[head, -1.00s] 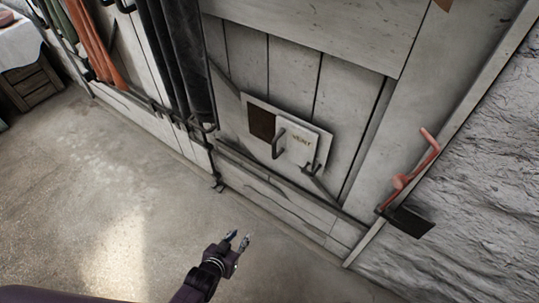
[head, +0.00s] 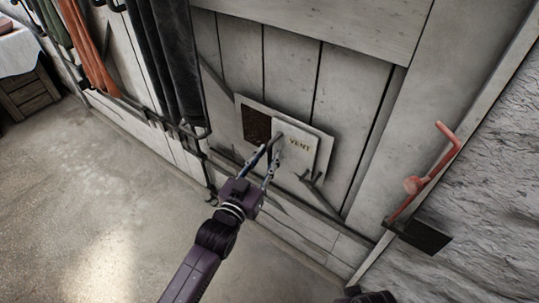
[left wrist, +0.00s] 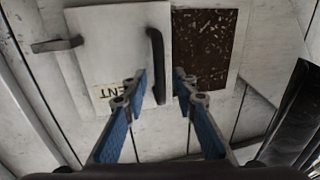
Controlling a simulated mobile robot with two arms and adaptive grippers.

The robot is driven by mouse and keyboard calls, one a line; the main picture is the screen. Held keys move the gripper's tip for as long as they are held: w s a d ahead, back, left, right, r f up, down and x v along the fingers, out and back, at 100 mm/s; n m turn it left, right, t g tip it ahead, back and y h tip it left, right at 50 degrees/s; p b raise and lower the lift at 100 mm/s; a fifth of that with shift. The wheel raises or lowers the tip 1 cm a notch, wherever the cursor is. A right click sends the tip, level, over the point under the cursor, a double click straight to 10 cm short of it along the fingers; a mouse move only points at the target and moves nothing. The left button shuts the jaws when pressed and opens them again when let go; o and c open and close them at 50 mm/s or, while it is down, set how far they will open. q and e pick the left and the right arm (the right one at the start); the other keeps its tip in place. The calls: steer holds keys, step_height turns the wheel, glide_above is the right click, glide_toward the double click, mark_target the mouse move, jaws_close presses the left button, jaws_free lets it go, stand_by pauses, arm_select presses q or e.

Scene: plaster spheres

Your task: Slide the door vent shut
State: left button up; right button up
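The vent's white sliding cover (head: 305,158), labelled VENT, sits on a pale plate on the plank door. The vent's dark opening (head: 257,124) shows uncovered to the left of the cover. In the left wrist view, the cover (left wrist: 115,40) is on the left and the dark mesh opening (left wrist: 205,45) on the right. The dark bar handle (left wrist: 157,65) stands on the cover's edge nearest the opening. My left gripper (head: 265,160) is open in front of the vent, its fingertips (left wrist: 159,86) on either side of the handle; contact cannot be told.
A red crank-like lever (head: 432,175) on a dark bracket stands to the right. A dark metal latch (head: 318,188) is below the cover. Dark and orange hanging cloths (head: 170,65) are at the left. The concrete floor (head: 80,200) at lower left is clear.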

arm_select(q)
steer(key=shift+x, duration=0.75)
jaws_close()
